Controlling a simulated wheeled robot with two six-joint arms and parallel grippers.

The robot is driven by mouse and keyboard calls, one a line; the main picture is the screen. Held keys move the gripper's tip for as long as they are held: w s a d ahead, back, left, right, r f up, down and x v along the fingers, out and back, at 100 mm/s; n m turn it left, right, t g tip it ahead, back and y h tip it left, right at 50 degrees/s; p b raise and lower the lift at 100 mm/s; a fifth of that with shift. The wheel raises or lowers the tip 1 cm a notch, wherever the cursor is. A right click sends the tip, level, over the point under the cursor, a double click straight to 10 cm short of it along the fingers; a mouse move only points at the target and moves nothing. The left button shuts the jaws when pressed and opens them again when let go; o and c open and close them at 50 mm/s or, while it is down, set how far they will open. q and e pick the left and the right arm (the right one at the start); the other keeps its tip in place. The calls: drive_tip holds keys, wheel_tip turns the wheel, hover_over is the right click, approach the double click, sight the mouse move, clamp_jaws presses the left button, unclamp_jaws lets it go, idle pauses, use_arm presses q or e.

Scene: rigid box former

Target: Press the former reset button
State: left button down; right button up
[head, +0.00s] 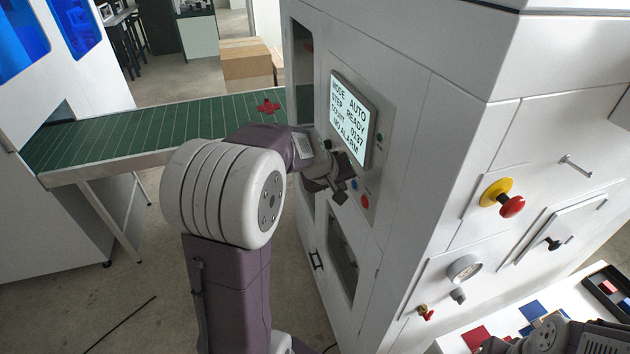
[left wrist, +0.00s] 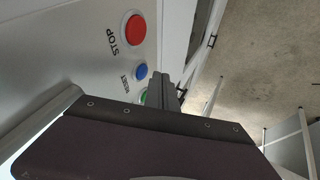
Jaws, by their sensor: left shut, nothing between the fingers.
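The blue reset button (head: 354,184) is on the front panel of the white former, below the screen. In the left wrist view the blue button (left wrist: 141,72) has the label RESET beside it. It lies between the red STOP button (left wrist: 135,29) and a partly hidden green button (left wrist: 143,98). My left gripper (head: 340,192) is shut and empty, close to the panel beside the blue button. In the left wrist view its fingers (left wrist: 160,88) are by the green button and partly cover it. I cannot tell whether they touch the panel.
The screen (head: 350,118) reads MODE AUTO, STEP READY, COUNT 0137, NO ALARM. A green conveyor (head: 140,128) runs behind my left arm. A red emergency knob (head: 511,206) on yellow is on the side face. Part of my right arm shows at the lower right, near a white table with coloured pieces.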

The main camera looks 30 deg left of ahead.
use_arm(q)
drive_tip(key=shift+s+a+f+b+v, duration=0.5)
drive_tip(key=shift+a+b+v, duration=0.3)
drive_tip(key=shift+v, duration=4.85)
drive_tip(key=s+d+f+m+g+b, duration=0.1)
drive_tip(key=d+f+b, duration=0.25)
drive_tip(key=f, duration=0.35)
drive_tip(key=s+d+f+m+g+h+b, duration=0.1)
drive_tip(key=s+d+f+g+b, duration=0.2)
drive_tip(key=f, duration=0.5)
drive_tip(key=d+f+m+b, duration=0.1)
drive_tip(key=d+f+b, duration=0.25)
drive_tip(key=f, duration=0.35)
drive_tip(key=s+f+m+g+y+b, duration=0.1)
drive_tip(key=s+f+m, duration=0.4)
drive_tip(key=s+f, duration=0.5)
wheel_tip(320, 180, down, 3)
drive_tip(key=shift+a+f+g+b, duration=0.1)
drive_tip(key=shift+a+g+b, duration=0.15)
drive_tip(key=shift+g+b, duration=0.55)
use_arm(e)
wheel_tip(320, 180, down, 14)
drive_tip(key=s+a, duration=0.1)
drive_tip(key=shift+f, duration=0.15)
